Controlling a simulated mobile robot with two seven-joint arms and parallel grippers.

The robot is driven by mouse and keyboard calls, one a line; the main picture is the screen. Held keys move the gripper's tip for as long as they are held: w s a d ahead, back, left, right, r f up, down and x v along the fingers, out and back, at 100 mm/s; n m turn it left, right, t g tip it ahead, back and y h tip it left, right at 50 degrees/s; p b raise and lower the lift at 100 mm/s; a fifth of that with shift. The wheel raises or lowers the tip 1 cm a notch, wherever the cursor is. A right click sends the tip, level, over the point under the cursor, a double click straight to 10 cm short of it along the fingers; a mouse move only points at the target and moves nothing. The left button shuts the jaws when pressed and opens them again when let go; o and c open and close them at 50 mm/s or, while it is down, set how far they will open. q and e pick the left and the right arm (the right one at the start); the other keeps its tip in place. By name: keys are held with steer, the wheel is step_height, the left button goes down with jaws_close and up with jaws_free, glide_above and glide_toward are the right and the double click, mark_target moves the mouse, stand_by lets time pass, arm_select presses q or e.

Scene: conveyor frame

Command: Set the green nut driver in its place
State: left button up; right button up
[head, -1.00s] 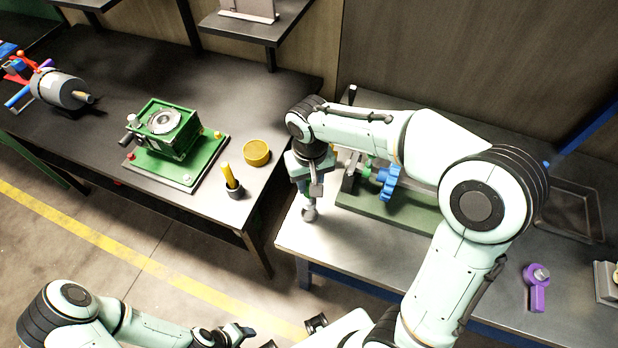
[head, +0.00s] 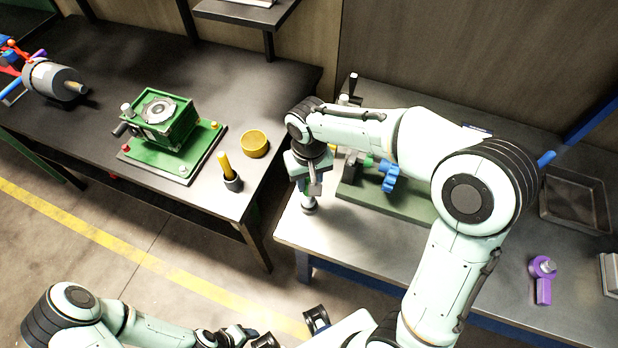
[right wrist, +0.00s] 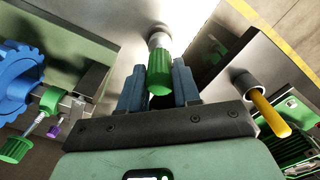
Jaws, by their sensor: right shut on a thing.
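My right gripper (head: 311,182) hangs over the near left corner of the metal table. In the right wrist view its fingers (right wrist: 158,88) are shut on the green nut driver (right wrist: 159,75), whose ribbed green handle shows between them. A round grey piece, seemingly a small holder (right wrist: 158,40), lies at the driver's far end; it also shows below the gripper in the head view (head: 309,207). I cannot tell whether the driver's tip is inside it or just above it. My left gripper (head: 240,335) is low in the head view, its jaws unclear.
A green base plate (head: 385,200) with a blue gear (head: 389,176) stands right of the gripper. A yellow-handled tool (head: 226,167) stands in a dark cup on the left bench, near a yellow round container (head: 254,143). A purple tool (head: 543,280) lies at right.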

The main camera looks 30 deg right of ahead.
arm_select(q)
steer(key=shift+s+f, duration=0.1)
steer(key=shift+f, duration=0.05)
arm_select(e)
steer(key=shift+f, duration=0.15)
stand_by(0.4)
arm_select(q)
steer(key=shift+s+f+b, duration=0.25)
steer(key=shift+f+b, duration=0.25)
steer(key=shift+b, duration=0.05)
steer(key=shift+s+f+b, duration=0.2)
steer(key=shift+f+b, duration=0.3)
arm_select(e)
steer(key=shift+s+f, duration=0.1)
steer(key=shift+f, duration=1.25)
steer(key=o, duration=1.1)
arm_select(q)
steer(key=shift+w+r+p, duration=0.25)
steer(key=shift+r+p, duration=0.25)
steer(key=shift+r, duration=0.05)
steer(key=shift+w+r+p, duration=0.25)
steer(key=shift+r+p, duration=0.25)
steer(key=shift+r, duration=0.05)
arm_select(e)
step_height(320, 180, up, 13)
steer(key=shift+r, duration=0.2)
